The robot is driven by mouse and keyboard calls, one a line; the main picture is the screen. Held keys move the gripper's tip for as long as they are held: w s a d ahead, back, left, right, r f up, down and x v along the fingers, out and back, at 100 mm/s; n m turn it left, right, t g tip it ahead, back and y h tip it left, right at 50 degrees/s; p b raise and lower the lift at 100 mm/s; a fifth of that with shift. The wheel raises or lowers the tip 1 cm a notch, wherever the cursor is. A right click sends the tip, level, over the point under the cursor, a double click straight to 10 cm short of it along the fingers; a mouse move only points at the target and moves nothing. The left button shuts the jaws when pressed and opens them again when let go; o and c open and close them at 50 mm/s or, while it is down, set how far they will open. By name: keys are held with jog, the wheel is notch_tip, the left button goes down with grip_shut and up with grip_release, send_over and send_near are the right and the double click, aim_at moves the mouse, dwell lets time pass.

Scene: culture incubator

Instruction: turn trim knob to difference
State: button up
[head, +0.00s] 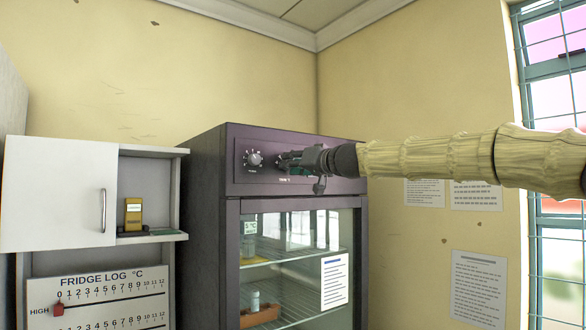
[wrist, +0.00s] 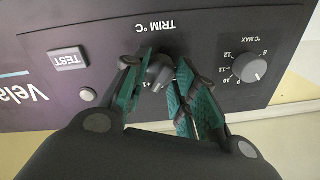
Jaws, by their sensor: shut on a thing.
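The trim knob (wrist: 159,71) is a small dark knob on the incubator's dark control panel, below an upside-down "TRIM °C" label in the wrist view. My gripper (wrist: 157,76) has its green-padded fingers on either side of the knob and is shut on it. The fingers hide most of its scale, and I cannot read its setting. In the head view, my gripper (head: 300,163) is at the panel's right part and covers the trim knob. A fridge log board (head: 112,300) at lower left has a "°C" scale and a red "HIGH" marker (head: 58,308).
The "°C MAX" knob (head: 254,159) sits beside the trim knob; the wrist view also shows a TEST button (wrist: 69,60). A glass door (head: 296,265) is below the panel. A white cabinet (head: 60,195) at left holds a yellow device (head: 133,214).

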jog(key=shift+m, duration=0.6)
jog(key=o, duration=1)
jog(key=shift+o, duration=0.2)
jog(key=shift+s+d, duration=0.1)
jog(key=v, duration=1.1)
jog(key=shift+s+d, duration=0.2)
jog(key=shift+s, duration=0.15)
jog(key=shift+f, duration=0.1)
